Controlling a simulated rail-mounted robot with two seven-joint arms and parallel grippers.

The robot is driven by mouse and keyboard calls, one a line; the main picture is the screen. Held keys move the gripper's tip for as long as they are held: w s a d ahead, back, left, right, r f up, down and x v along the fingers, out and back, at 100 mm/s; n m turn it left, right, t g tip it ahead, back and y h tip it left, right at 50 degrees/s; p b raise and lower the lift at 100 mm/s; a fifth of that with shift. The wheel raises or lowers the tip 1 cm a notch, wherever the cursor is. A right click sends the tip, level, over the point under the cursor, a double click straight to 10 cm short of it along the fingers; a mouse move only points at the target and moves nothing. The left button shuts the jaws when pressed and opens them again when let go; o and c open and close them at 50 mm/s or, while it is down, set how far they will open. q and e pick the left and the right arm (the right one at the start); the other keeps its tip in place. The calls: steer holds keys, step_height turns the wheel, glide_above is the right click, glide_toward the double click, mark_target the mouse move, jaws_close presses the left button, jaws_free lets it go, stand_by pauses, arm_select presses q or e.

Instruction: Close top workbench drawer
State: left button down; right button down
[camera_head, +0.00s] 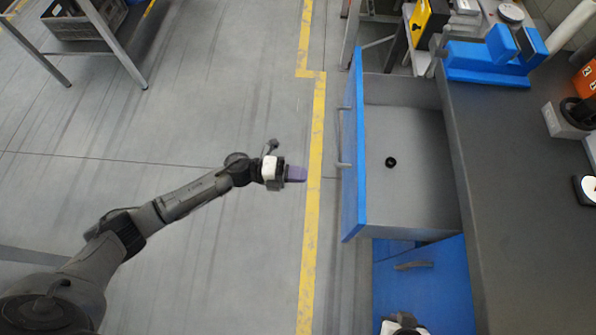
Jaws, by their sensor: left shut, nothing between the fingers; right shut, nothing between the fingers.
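The top workbench drawer (415,205) is pulled out to the left from under the dark workbench top (505,190). Its blue front (354,170) stands upright with a grey bar handle (343,138) on the outer face. A small black round object lies inside on the grey bottom. My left gripper (300,174) is shut and empty, left of the drawer front and apart from it, pointing at it. My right gripper (403,322) shows only partly at the bottom edge, in front of the lower blue panel. It is shut, with nothing seen in it.
A blue panel with a handle (414,265) lies below the drawer. A blue fixture (490,65) and several devices stand on the workbench. A metal-legged table (110,45) with a dark crate (80,18) is at the top left. The floor left of the yellow line (312,200) is mostly clear.

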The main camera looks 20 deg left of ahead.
mark_target(348, 178)
arm_select(q)
steer(key=b+x, duration=0.2)
steer(key=x, duration=0.7)
steer(key=shift+w+d+f, duration=0.1)
steer(key=shift+d, duration=0.1)
steer(key=shift+w+d, duration=0.15)
steer(key=shift+d, duration=0.35)
